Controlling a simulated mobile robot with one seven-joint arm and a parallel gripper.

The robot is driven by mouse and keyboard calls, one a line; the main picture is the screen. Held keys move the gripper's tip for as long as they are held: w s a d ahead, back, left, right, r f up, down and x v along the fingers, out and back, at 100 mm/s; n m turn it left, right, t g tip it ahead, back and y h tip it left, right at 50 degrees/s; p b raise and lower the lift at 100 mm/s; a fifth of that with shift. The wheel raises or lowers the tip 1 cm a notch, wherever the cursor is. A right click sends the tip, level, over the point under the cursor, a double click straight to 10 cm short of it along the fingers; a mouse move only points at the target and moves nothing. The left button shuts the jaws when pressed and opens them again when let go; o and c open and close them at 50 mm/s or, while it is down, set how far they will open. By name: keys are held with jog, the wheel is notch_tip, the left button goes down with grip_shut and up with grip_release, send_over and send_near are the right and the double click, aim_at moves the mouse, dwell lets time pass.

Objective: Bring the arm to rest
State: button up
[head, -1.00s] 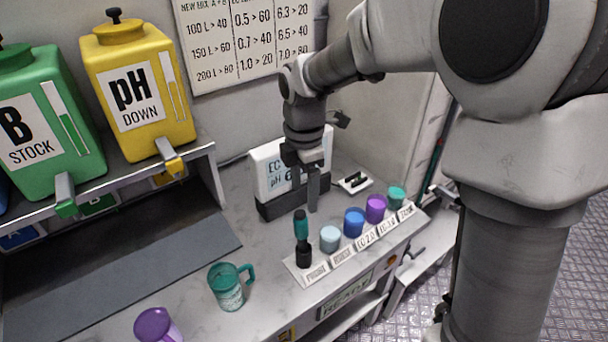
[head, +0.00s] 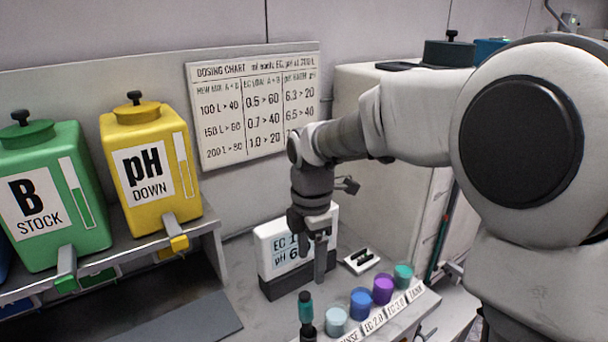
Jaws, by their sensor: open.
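My gripper (head: 319,262) points down in front of the white EC/pH meter (head: 272,250) on the bench, partly covering its display. Its fingers look apart, with nothing seen between them. My arm reaches in from the right side of the view, bent at the elbow, with the wrist hanging down. Whether the fingers touch the meter cannot be told from this view.
A teal and black probe (head: 306,312) stands upright at the front, beside several coloured cups (head: 361,302) in a labelled row. A small tray (head: 362,261) lies right of the meter. The yellow pH Down tank (head: 150,170) and green B Stock tank (head: 50,200) stand on a shelf at left.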

jog(key=s+d+r+m+t, duration=0.2)
jog(key=s+d+m, duration=0.4)
jog(key=s+m, duration=0.3)
jog(key=s+d+r+m+t, duration=0.3)
jog(key=s+d+r+m, duration=0.2)
jog(key=s+m, duration=0.4)
jog(key=d+m, duration=0.1)
jog(key=m, duration=0.3)
jog(key=shift+s+r+m+t, duration=0.25)
jog(key=shift+m+t, duration=0.05)
